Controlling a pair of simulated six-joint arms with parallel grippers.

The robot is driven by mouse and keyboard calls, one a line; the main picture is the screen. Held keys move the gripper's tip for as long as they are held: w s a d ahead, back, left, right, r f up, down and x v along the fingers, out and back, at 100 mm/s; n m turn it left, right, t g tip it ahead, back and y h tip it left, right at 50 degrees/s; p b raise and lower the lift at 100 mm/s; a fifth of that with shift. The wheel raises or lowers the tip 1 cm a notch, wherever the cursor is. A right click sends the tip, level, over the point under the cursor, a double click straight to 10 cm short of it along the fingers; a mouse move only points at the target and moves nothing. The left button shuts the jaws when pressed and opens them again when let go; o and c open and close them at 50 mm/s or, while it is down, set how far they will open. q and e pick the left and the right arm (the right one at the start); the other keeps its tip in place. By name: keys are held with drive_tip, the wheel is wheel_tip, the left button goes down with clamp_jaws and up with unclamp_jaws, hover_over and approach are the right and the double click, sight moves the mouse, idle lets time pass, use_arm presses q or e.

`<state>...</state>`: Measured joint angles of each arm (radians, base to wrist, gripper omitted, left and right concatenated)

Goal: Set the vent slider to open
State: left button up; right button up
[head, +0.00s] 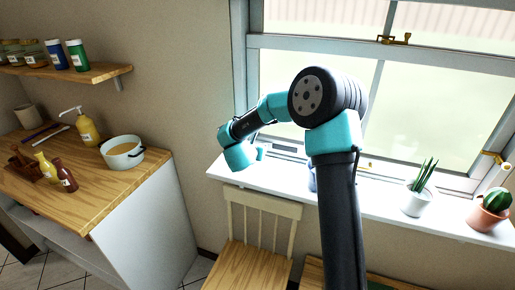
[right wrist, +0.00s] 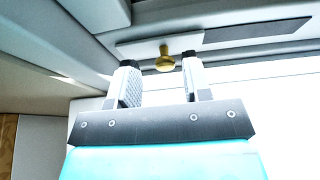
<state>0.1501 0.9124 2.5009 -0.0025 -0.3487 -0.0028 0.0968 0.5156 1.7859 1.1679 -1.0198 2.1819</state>
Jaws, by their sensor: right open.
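The vent slider shows in the right wrist view as a brass knob (right wrist: 165,62) on a pale plate (right wrist: 133,47). A dark strip (right wrist: 260,33) runs from the plate toward the right. My right gripper (right wrist: 157,72) is open, and the knob appears between its two fingertips, nearer the right one. I cannot tell whether either finger touches it. In the head view my right gripper (head: 261,153) is small and partly hidden at the window's lower left, by the vent's dark strip (head: 288,151); the knob is not distinguishable there. My left gripper is not in view.
The white sill (head: 385,205) carries a potted plant (head: 416,200) and a cactus (head: 491,208) at the right. A wooden chair (head: 258,225) stands below the sill.

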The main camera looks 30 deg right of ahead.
drive_tip(key=v, duration=1.7)
drive_tip(key=shift+r, duration=0.2)
drive_tip(key=shift+s, duration=0.1)
